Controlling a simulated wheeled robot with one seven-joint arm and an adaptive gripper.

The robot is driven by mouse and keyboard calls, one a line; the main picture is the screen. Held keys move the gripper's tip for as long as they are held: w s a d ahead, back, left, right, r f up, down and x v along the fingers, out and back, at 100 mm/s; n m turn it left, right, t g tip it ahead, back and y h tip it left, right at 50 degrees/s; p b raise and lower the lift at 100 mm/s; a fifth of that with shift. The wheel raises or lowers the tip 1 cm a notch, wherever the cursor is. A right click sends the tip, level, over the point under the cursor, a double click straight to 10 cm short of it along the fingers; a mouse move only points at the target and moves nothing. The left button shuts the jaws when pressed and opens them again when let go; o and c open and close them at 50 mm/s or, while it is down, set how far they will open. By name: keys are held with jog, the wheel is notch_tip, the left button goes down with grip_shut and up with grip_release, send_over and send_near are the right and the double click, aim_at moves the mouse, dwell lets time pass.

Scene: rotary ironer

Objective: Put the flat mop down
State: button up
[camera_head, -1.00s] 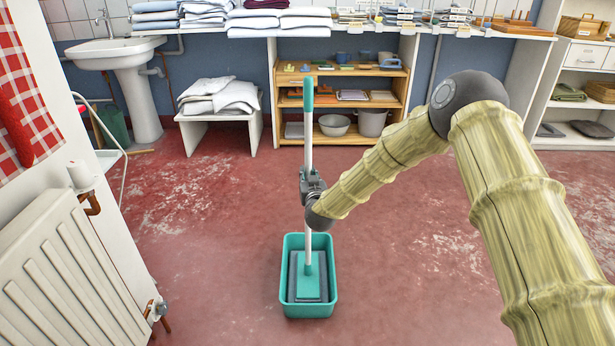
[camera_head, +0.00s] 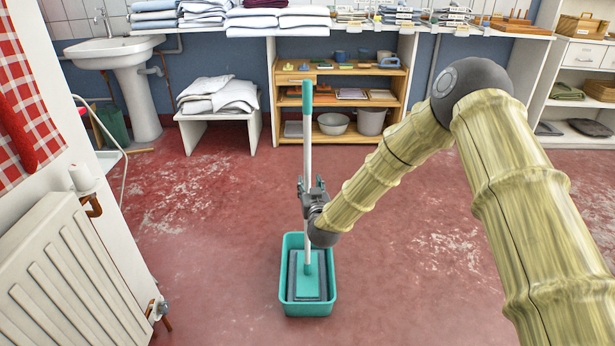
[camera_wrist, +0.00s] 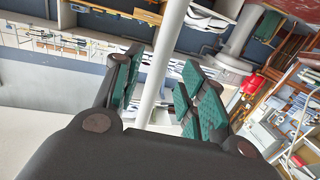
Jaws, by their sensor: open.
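The flat mop (camera_head: 308,150) stands upright, with a white pole and a teal grip at its top. Its flat grey and teal head (camera_head: 308,283) lies inside a teal tub (camera_head: 332,300) on the floor. My gripper (camera_head: 312,187) is at the lower middle of the pole, above the tub. In the wrist view my gripper (camera_wrist: 153,92) is open, with its green-padded fingers on either side of the white pole (camera_wrist: 160,70). Gaps show between the pole and the pads. The underside of the mop head is hidden in the tub.
Red floor around the tub is clear. A white radiator (camera_head: 75,270) stands at the left. A low white bench (camera_head: 218,118) with folded linen, a wooden shelf (camera_head: 340,137) and a pedestal sink (camera_head: 138,85) stand at the back.

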jog(key=s+d+f+g, duration=0.35)
jog(key=s+f, duration=0.45)
jog(key=s, duration=0.3)
jog(key=s+d+f+g+p, duration=0.1)
jog(key=s+d+f+g, duration=0.25)
jog(key=s+f, duration=0.55)
jog(key=s+d+f+g, duration=0.2)
jog(key=s+d+f, duration=0.2)
jog(key=s+f, duration=0.55)
jog(key=s+d+g+h, duration=0.1)
jog(key=s+d+g, duration=0.1)
jog(key=s, duration=0.8)
jog(key=s+d+f+m+g+h, duration=0.1)
jog(key=s+d+g, duration=0.2)
jog(key=s, duration=0.8)
jog(key=s+d+f+m+g, duration=0.1)
jog(key=s+d+g, duration=0.2)
jog(key=s, duration=0.7)
jog(key=d, duration=0.2)
jog(key=shift+s+d+h, duration=0.3)
jog(key=shift+s+h, duration=0.1)
jog(key=shift+r, duration=0.1)
notch_tip(320, 180, up, 28)
jog(key=p, duration=2.7)
jog(key=shift+f+p, duration=0.25)
jog(key=shift+p, duration=0.1)
